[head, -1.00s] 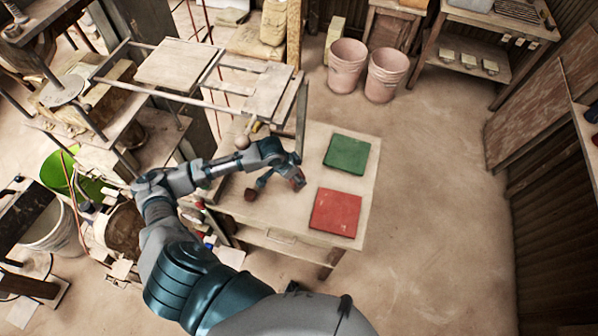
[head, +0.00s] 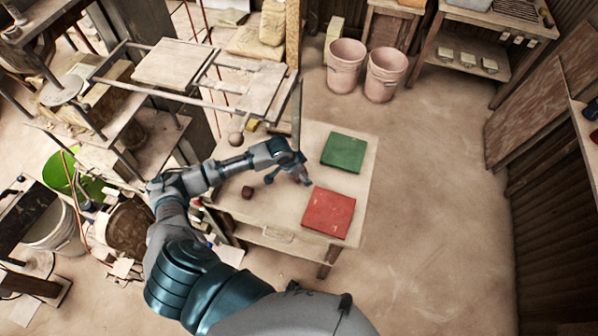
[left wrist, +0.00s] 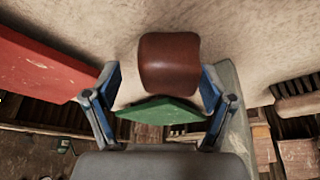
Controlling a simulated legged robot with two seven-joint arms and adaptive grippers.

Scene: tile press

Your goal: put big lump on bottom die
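A dark brown lump (head: 248,192) rests on the pale work table, left of my left gripper in the head view. My left gripper (head: 287,181) is low over the table, its blue fingers spread. In the left wrist view a brown lump (left wrist: 169,63) shows between and beyond the open fingers (left wrist: 160,90), with a visible gap on the left side; contact on the right is unclear. I cannot pick out the bottom die with certainty. My right gripper is not in view.
A green square slab (head: 344,153) and a red square slab (head: 329,213) lie on the table (head: 290,222), right of the gripper. A metal frame with boards (head: 175,64) stands at its back left. Pink buckets (head: 385,75) stand behind.

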